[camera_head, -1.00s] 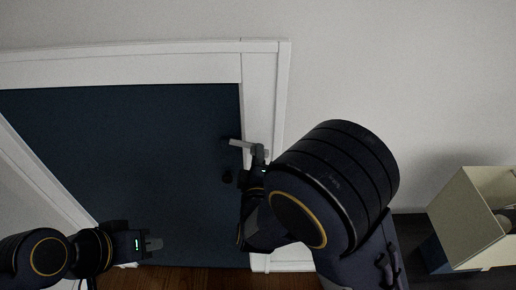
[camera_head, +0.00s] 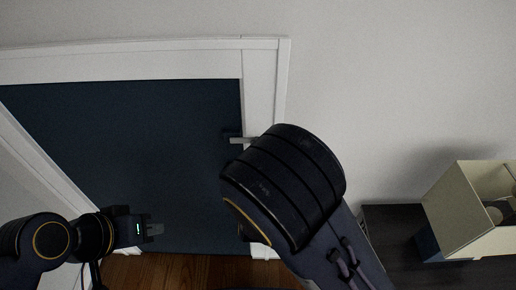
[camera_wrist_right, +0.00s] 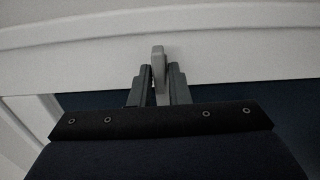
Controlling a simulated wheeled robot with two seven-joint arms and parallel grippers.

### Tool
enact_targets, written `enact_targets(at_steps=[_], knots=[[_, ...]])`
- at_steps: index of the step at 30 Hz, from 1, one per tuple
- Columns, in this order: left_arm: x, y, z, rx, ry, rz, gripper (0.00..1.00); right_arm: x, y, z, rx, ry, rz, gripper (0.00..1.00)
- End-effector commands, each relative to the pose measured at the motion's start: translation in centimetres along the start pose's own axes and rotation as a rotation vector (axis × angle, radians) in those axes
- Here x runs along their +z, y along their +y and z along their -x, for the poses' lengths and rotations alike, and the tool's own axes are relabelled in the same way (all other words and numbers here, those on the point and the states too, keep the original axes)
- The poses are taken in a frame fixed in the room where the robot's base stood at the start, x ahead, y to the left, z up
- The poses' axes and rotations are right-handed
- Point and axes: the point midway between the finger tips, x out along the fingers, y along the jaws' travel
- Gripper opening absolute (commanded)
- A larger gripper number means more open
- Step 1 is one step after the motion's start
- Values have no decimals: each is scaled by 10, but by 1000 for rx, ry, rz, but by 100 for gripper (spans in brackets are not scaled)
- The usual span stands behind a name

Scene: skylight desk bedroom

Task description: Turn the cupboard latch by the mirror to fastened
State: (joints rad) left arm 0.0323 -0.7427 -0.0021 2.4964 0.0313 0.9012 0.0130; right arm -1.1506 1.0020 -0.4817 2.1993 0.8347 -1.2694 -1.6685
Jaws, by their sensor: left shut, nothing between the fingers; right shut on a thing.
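The latch (camera_head: 239,140) shows in the head view as a short pale grey bar at the right edge of a dark blue door panel (camera_head: 140,150); my right arm covers its right end. In the right wrist view the latch (camera_wrist_right: 158,61) stands up between the two fingertips of my right gripper (camera_wrist_right: 158,86), which is shut on it. My right gripper is hidden behind its own arm in the head view. My left gripper (camera_head: 153,229) is shut and empty, low on the left in front of the panel, well apart from the latch. I cannot make out a mirror.
A white frame (camera_head: 262,75) surrounds the panel. On the right a dark surface (camera_head: 385,220) carries a cream open box (camera_head: 455,215) with a roundish thing inside. Wooden floor (camera_head: 180,268) shows below. The wall right of the frame is bare.

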Motion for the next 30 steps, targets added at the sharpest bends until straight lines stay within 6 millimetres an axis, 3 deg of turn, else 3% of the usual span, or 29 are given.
enact_targets(at_steps=[2, 3, 7, 17, 30], knots=[[0, 0, 0, 0, 0, 0, 0, 0, -1, 0, -3, 1, 2, 0], [0, 0, 0, 0, 0, 0, 0, 0, -1, 0, -3, 1, 2, 17], [0, 0, 0, 0, 0, 0, 0, 0, -1, 0, -2, 1, 1, 33], [1, -1, -1, 0, 0, 0, 0, -1, -1, 4, -1, 2, 0, 33], [6, -6, -12, 0, 0, 0, 0, -1, -2, 70, -2, 4, 1, 33]])
